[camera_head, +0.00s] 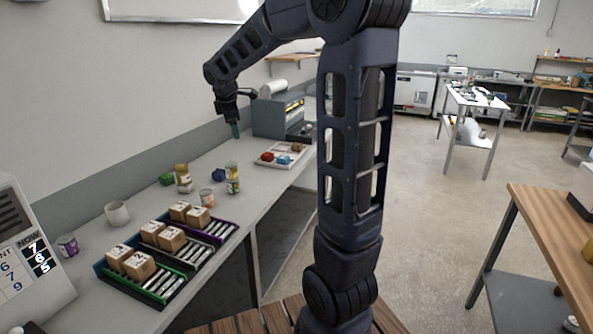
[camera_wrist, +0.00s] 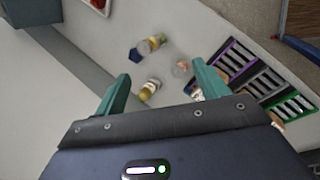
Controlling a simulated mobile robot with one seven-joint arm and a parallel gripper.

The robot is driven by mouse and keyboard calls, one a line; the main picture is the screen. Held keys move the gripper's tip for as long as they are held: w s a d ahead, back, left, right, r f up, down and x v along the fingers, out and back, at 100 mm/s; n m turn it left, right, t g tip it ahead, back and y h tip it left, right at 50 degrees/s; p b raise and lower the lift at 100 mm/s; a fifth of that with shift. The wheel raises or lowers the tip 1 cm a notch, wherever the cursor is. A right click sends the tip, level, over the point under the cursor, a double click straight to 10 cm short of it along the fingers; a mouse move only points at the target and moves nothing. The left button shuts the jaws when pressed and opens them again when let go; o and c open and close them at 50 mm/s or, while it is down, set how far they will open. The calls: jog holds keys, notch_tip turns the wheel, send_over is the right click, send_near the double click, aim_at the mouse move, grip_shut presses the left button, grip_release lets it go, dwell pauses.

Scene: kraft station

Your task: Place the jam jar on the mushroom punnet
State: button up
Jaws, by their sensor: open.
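My gripper (camera_head: 236,130) hangs above the long grey counter, with its teal fingers pointing down. In the wrist view my gripper (camera_wrist: 161,70) is open, and nothing is held between its fingers. Below it stand small jars: a yellow-topped jar (camera_head: 183,174) and a yellow-and-dark jar (camera_head: 232,183). A jar with a reddish top (camera_head: 206,197) stands nearer the crates. A small blue item (camera_head: 219,175) and a green item (camera_head: 166,179) lie close by. Labels are too small to read, so I cannot tell which is the jam jar or the mushroom punnet.
Sloped racks with several cardboard boxes (camera_head: 172,239) fill the near counter. A white cup (camera_head: 117,213) and a purple can (camera_head: 68,245) stand at left. A pale tray (camera_head: 263,161) with coloured items and a grey machine (camera_head: 278,116) are farther back.

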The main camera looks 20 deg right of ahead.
jog(key=s+d+f+m, duration=0.1)
jog(key=s+d+m, duration=0.2)
jog(key=s, duration=0.7)
jog(key=s+d+f+m+y, duration=0.1)
jog(key=s+d+f+m, duration=0.1)
jog(key=s+m, duration=0.6)
jog(key=s+d+f+m+y, duration=0.1)
jog(key=s+d+m, duration=0.3)
jog(key=s, duration=1)
jog(key=shift+s+d+f+m+g, duration=0.3)
jog(key=shift+d+f+m, duration=0.1)
jog(key=shift+m, duration=0.7)
